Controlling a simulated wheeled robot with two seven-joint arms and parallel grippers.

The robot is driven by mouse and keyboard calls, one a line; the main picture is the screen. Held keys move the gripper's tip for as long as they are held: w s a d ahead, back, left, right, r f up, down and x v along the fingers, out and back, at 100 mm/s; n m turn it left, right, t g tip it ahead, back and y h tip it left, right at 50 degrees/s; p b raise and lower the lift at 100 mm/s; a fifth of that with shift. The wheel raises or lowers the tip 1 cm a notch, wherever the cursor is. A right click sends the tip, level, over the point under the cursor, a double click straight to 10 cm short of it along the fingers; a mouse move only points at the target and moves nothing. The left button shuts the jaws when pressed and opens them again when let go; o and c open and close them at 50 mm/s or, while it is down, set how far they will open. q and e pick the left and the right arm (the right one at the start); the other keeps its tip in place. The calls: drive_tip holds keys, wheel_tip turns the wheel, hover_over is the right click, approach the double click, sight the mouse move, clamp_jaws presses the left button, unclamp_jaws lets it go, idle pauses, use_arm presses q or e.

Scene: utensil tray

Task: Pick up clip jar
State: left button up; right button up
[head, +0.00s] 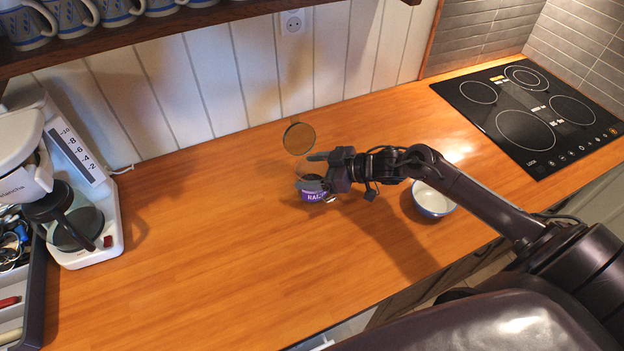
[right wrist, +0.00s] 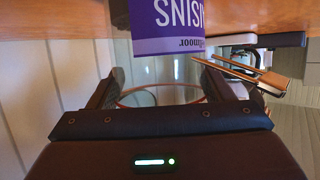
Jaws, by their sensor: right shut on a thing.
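The clip jar (head: 313,196) is a glass jar with a purple label reading raisins, near the middle of the counter. Its round lid (head: 299,138) stands open above it at the back. My right gripper (head: 322,171) is shut on the jar from the right, near its top. In the right wrist view the purple label (right wrist: 166,28) shows upside down beyond the fingers (right wrist: 165,92). The gripper hides part of the jar, and I cannot tell whether its base touches the counter. My left gripper is out of view.
A white and blue bowl (head: 432,200) stands right of the jar, under my right arm. A coffee maker (head: 82,170) and a utensil tray (head: 36,300) are at the left. A black cooktop (head: 535,110) is at the right. The counter (head: 200,260) left of the jar is clear.

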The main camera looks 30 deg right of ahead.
drive_tip(key=shift+w+r, duration=0.1)
drive_tip(key=shift+w, duration=0.05)
drive_tip(key=shift+c, duration=0.2)
drive_tip(key=shift+r, duration=0.1)
drive_tip(key=shift+r, duration=0.2)
wheel_tip(320, 180, up, 19)
drive_tip(key=b, duration=0.3)
drive_tip(key=shift+r+b, duration=0.2)
drive_tip(key=shift+b, duration=0.1)
drive_tip(key=shift+f, duration=0.1)
